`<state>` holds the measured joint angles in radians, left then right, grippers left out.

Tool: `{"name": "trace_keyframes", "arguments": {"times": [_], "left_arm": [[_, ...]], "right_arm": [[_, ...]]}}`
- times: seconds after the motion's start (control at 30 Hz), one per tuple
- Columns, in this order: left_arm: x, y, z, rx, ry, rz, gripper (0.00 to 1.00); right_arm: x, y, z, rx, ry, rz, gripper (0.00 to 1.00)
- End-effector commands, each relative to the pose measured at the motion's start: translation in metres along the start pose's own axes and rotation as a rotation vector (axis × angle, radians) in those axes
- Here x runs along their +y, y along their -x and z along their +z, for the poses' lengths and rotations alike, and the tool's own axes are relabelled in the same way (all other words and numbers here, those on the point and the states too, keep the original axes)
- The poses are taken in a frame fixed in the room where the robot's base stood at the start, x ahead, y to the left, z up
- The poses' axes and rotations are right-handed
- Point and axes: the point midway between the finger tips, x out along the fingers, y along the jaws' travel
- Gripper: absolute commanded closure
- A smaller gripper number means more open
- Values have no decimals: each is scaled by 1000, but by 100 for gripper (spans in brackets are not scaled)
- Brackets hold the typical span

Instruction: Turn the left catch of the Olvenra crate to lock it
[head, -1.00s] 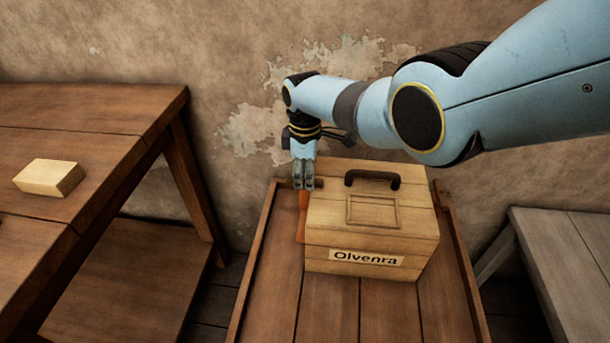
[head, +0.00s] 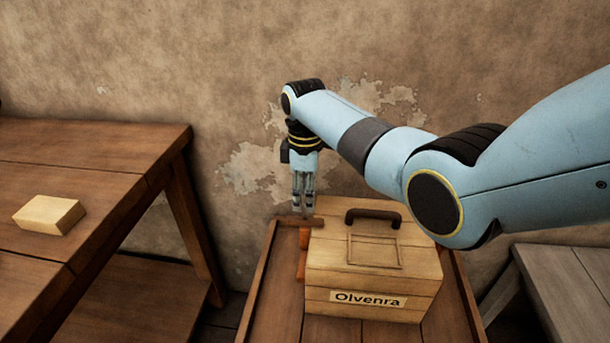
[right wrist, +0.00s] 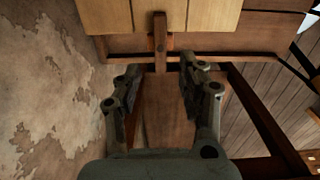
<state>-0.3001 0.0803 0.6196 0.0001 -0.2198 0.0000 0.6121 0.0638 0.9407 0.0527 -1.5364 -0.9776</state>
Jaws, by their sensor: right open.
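The Olvenra crate (head: 330,278) is pale wood with a dark top handle and a name label on its front. At its left side, near the back, a brown bar (head: 288,221), which looks like the left catch, sticks out to the left. Orange parts (head: 302,268) show below it on the crate's left side. In the right wrist view the bar (right wrist: 160,40) points away from the crate (right wrist: 110,16) toward the gap between the fingers. My right gripper (head: 303,210) points down just above the bar, open and empty. My left gripper is not in view.
The crate stands on a brown wooden table (head: 262,300) with raised side edges. A second table (head: 100,165) at the left holds a pale block (head: 48,215). A grey bench (head: 570,270) is at the right. A plaster wall is close behind.

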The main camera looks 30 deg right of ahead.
Motion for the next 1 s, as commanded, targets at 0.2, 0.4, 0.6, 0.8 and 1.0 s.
{"name": "trace_keyframes", "arguments": {"times": [0.2,0.4,0.6,0.8,1.0], "left_arm": [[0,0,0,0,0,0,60],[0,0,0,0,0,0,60],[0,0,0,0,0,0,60],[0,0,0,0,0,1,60],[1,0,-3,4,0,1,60]], "right_arm": [[1,41,0,1,0,2,60],[0,53,0,0,0,0,60],[0,54,0,0,0,0,60],[0,54,0,0,0,0,60],[0,54,0,0,0,-1,60]]}}
